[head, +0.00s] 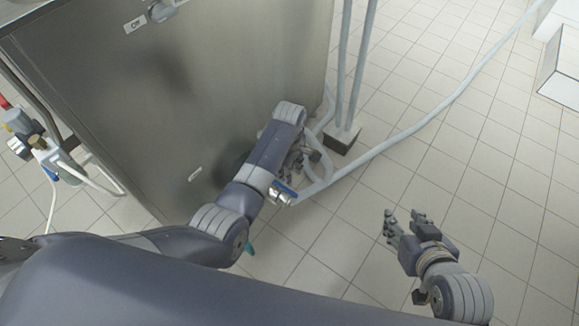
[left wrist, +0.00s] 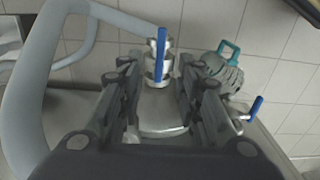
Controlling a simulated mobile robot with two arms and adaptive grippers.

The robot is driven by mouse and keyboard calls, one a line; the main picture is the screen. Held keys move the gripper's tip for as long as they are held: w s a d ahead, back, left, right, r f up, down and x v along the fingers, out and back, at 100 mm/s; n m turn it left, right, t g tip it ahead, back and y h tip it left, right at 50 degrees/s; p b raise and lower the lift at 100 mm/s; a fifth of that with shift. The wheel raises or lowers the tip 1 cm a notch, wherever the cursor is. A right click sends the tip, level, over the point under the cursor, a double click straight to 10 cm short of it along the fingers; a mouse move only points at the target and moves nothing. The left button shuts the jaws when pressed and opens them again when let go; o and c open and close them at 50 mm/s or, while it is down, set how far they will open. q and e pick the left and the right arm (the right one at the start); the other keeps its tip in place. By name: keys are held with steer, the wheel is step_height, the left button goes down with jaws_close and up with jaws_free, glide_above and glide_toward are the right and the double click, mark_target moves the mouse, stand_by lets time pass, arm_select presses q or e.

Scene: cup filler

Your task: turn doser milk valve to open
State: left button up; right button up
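A metal valve with a blue lever (left wrist: 161,55) stands upright between the fingers of my left gripper (left wrist: 160,72) in the left wrist view. The fingers are apart, one on each side; I cannot tell whether they touch it. A second blue lever (left wrist: 256,106) sits to the right, beside a teal handle (left wrist: 231,50). In the head view a blue-levered valve (head: 286,189) shows at the end of the grey hose, beside my left arm. My left gripper is mostly hidden there behind its arm. My right gripper (head: 403,222) is open and empty over the floor. No label says which valve is the milk one.
A large steel cabinet (head: 170,95) stands left of the valve, with an Off label (head: 135,24) near its top. A thick grey hose (head: 420,122) runs across the tiled floor, past upright pipes (head: 352,75). Other fittings and tubing (head: 50,155) are at the far left. The right floor is mostly clear.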

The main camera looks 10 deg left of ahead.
arm_select(q)
steer(key=shift+r, duration=0.9)
